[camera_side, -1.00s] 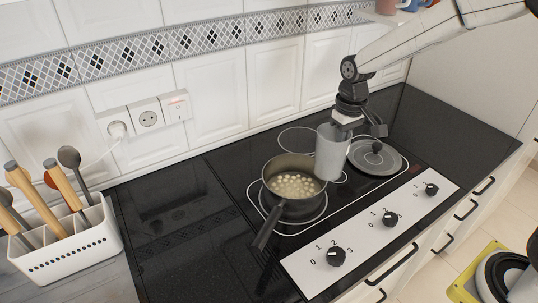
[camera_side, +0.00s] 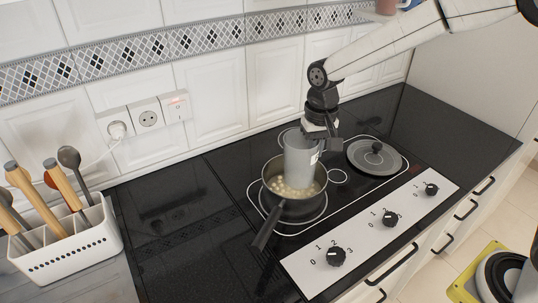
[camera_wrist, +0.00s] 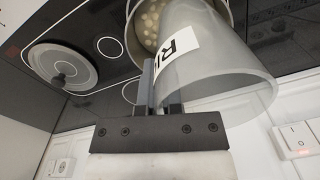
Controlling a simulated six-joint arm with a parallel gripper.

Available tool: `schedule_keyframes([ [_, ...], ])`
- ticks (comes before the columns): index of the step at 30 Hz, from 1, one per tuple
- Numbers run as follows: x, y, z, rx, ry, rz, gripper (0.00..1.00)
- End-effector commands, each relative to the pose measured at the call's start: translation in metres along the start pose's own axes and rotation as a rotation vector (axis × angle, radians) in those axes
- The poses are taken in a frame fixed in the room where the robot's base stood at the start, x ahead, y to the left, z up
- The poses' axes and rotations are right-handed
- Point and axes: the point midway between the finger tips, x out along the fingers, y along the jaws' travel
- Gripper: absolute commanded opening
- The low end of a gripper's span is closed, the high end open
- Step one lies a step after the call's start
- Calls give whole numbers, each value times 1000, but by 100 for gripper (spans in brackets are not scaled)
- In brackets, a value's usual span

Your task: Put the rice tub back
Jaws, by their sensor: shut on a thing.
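The rice tub (camera_side: 299,157) is a translucent grey cup with a white label. It also shows in the wrist view (camera_wrist: 222,75), where part of the label's lettering reads "RI". Pale round pieces (camera_side: 277,188) lie in the pot. The tub hides part of them. I cannot tell whether the tub touches the pot.
A grey lid (camera_side: 374,156) lies on the hob at the right. Control knobs (camera_side: 390,219) line the front panel. A white utensil holder (camera_side: 72,243) stands at the left. Wall sockets (camera_side: 146,117) are behind. The black counter (camera_side: 180,235) left of the pot is clear.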

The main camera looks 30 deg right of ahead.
Motion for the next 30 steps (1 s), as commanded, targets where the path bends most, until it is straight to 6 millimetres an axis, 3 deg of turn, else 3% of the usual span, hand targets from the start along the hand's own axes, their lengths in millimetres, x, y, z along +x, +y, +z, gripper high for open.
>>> schedule_keyframes([
  [17,-5,-96,51,380,12,2,0],
  [30,-9,-160,104,673,21,-3,0],
])
